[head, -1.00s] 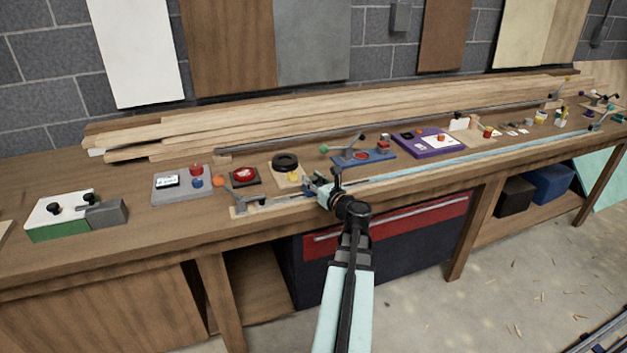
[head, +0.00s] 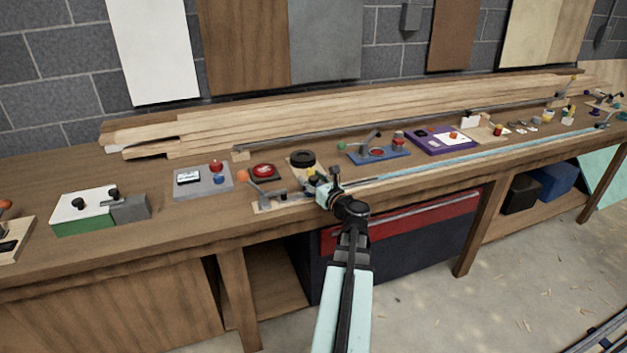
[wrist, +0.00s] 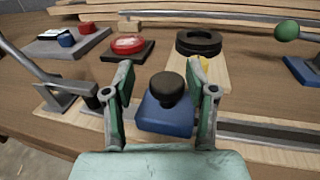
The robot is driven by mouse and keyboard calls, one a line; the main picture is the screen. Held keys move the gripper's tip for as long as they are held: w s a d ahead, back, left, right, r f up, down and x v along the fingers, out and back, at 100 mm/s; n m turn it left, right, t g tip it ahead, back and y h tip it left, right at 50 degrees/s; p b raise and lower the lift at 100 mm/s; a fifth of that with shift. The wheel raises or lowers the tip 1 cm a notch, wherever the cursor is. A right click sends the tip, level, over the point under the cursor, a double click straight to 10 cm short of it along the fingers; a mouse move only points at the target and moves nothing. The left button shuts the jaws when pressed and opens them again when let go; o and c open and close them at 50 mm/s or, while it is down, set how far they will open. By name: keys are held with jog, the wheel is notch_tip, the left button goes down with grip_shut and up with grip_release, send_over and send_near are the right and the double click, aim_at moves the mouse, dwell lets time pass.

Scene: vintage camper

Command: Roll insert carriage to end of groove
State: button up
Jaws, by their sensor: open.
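The insert carriage, a blue block with a black round knob (wrist: 167,88), sits on the groove strip in the wrist view; its blue body (wrist: 165,120) shows between my fingers. My gripper (wrist: 160,78) is open, one finger on each side of the carriage. Whether either finger touches it I cannot tell. The groove (wrist: 268,130) runs in a pale wooden strip, past the carriage to the right. In the head view my gripper (head: 322,187) is over the strip near its left end and hides most of the carriage. The strip (head: 440,162) runs far to the right.
A grey lever clamp (wrist: 68,95) with an orange knob (head: 242,175) stands at the strip's left end, close to my gripper. Behind the strip are a red button (wrist: 127,44), a black ring (wrist: 198,42) and a blue lever base (head: 378,155). Long boards lie behind.

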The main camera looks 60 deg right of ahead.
aim_at(315, 181)
jog(key=shift+s, duration=0.1)
jog(key=v, duration=0.7)
jog(key=shift+s, duration=0.2)
dwell(0.4)
